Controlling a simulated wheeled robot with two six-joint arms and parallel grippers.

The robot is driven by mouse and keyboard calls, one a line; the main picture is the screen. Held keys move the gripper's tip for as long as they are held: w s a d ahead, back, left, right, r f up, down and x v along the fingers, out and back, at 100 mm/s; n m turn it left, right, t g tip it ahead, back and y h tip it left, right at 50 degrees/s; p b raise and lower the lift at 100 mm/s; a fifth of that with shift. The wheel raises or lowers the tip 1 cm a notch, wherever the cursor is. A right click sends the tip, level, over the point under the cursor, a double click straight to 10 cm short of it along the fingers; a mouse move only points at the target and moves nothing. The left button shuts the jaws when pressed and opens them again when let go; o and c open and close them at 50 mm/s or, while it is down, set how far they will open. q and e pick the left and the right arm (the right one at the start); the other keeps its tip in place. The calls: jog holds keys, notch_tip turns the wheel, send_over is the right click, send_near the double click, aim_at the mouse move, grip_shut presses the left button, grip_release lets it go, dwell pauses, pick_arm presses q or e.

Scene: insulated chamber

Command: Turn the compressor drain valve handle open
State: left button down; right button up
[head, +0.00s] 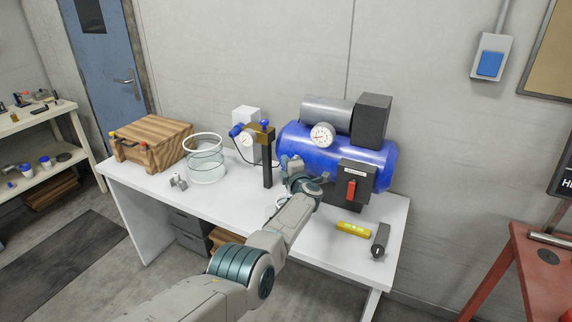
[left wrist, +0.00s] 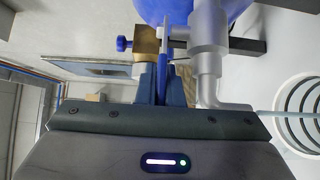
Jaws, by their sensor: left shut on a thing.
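The compressor (head: 345,160) is a blue tank with a grey motor on top, standing on the white table. Its tank also shows at the top of the left wrist view (left wrist: 165,8). My left gripper (head: 292,165) is at the tank's lower left end. In the left wrist view, its jaws (left wrist: 161,85) are shut on a narrow blue handle (left wrist: 164,72), which looks like the drain valve handle. A brass block (left wrist: 146,40) with a blue knob shows just beyond the jaws. In the head view the gripper hides the handle. My right gripper is not in view.
A grey pipe (left wrist: 207,45) runs close beside the jaws. A black post (head: 267,168) stands left of the gripper. A glass jar (head: 204,165) and wooden crate (head: 150,143) stand farther left. A switch box with a red lever (head: 351,190) and a yellow level (head: 353,230) are to the right.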

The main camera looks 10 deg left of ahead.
pick_arm(q)
jog(key=c, duration=1.6)
grip_release()
jog(key=shift+s+d, duration=0.15)
jog(key=shift+d, duration=0.05)
jog(key=shift+o, duration=0.2)
